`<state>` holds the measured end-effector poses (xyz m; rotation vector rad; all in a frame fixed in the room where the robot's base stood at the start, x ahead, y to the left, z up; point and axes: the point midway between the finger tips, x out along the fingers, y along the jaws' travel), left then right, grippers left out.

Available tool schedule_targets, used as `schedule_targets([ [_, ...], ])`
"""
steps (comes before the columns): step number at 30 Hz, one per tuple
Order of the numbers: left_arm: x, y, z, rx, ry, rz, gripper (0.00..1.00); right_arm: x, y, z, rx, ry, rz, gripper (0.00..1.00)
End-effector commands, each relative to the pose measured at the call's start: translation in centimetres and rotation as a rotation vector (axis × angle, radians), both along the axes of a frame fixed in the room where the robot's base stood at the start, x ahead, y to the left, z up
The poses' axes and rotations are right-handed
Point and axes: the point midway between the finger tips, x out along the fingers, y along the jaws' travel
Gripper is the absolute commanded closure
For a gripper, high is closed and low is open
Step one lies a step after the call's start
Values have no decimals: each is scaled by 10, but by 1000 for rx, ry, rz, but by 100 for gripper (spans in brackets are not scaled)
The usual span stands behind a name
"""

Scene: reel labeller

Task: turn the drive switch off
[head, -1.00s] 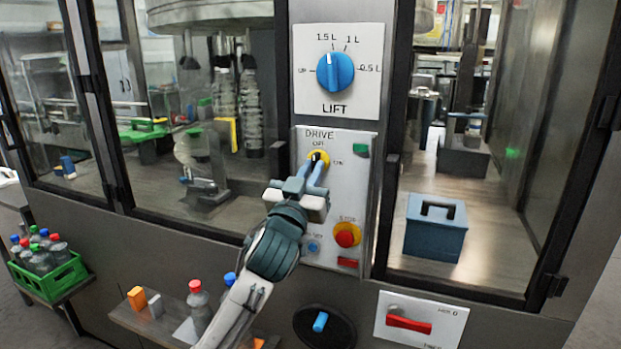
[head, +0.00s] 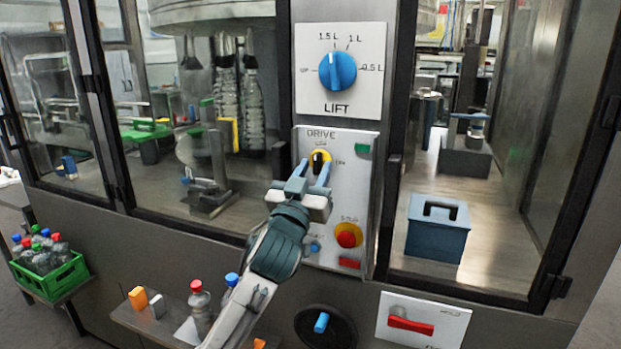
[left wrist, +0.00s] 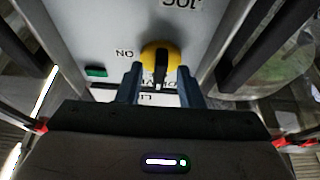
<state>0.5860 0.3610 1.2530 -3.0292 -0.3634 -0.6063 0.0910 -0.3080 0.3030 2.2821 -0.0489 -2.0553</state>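The drive switch (head: 319,161) is a black knob on a yellow disc, under the word DRIVE on the white panel (head: 340,208). Its black handle stands upright, in line with the label above the disc, which reads like OFF. The ON label is to its right. In the left wrist view, the switch (left wrist: 161,66) appears upside down, its handle straight along the picture's height. My left gripper (head: 312,172) is in front of the panel. In the left wrist view, its fingers (left wrist: 160,86) are apart on either side of the handle, with gaps between. My right gripper is not seen.
Above is the blue LIFT dial (head: 337,71). Below the switch are a red stop button (head: 348,236) on yellow and a small blue button (head: 314,246). A green indicator (head: 362,148) is at right. Glass windows flank the panel; a shelf (head: 160,322) holds bottles.

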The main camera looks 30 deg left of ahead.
Motion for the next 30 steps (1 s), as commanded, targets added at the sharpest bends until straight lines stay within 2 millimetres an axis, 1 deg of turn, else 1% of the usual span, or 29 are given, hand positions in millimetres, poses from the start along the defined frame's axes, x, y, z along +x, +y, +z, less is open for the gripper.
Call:
schedule_targets([
  [2, -5, -1, -4, 1, 0, -1, 66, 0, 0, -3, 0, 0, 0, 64],
  [5, -17, -4, -11, 2, 1, 0, 66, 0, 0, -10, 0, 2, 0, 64],
  [10, -49, -12, -26, 1, 0, -3, 66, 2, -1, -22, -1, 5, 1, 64],
  [14, -74, -18, -37, 2, 1, 0, 66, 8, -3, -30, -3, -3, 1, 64],
  [15, -73, -18, -28, -2, 5, 2, 66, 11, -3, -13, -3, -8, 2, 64],
  [18, -75, -18, -29, -7, 2, 5, 66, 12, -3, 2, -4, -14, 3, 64],
  [20, -78, -18, -30, -8, 2, 7, 66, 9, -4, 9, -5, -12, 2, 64],
  [24, -84, -20, -33, -9, 1, 7, 66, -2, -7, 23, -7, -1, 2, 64],
  [30, -91, -22, -37, -5, 2, 2, 66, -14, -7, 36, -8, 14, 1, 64],
])
